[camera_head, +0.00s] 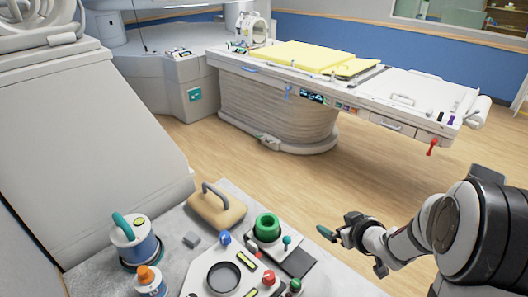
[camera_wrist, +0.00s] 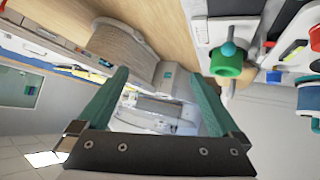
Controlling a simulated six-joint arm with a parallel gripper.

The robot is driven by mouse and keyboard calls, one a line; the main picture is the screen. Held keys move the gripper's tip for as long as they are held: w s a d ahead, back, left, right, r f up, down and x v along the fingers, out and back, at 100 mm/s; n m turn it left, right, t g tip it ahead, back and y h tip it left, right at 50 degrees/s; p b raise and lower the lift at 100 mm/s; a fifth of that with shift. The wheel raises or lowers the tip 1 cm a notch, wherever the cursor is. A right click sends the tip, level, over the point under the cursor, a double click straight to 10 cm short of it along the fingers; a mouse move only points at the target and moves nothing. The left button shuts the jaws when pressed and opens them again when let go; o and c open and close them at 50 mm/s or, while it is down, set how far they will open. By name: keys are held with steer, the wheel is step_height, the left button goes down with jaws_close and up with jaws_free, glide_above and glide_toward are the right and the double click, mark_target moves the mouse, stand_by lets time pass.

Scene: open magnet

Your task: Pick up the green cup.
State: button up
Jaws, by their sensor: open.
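The green cup (camera_head: 267,226) is a round, thick-rimmed green piece with an open top. It stands upright on the light equipment on the counter in the head view. It also shows in the upper right of the wrist view (camera_wrist: 227,62), beyond the right finger. My gripper (camera_head: 328,234) is to the right of the cup in the head view, apart from it. In the wrist view my gripper (camera_wrist: 158,75) has its two green fingers spread wide with nothing between them.
Near the cup are a teal knob (camera_head: 287,241), a blue knob (camera_head: 225,237), a tan handled block (camera_head: 216,207) and a black round dish (camera_head: 223,277). A blue-and-white container (camera_head: 138,246) stands at left. A patient table (camera_head: 420,88) is behind. Open floor lies beyond the counter.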

mark_target(269, 225)
steer(key=s+a+f+n+y, duration=0.2)
steer(key=a+f+n+y, duration=0.3)
steer(key=a+y, duration=0.25)
steer(key=shift+g, duration=0.3)
steer(key=x, duration=0.9)
steer(key=r+x, duration=0.1)
steer(key=x, duration=0.4)
steer(key=shift+w+a+f, duration=0.2)
steer(key=shift+w+a, duration=0.15)
steer(key=shift+w, duration=0.05)
steer(key=c, duration=1.3)
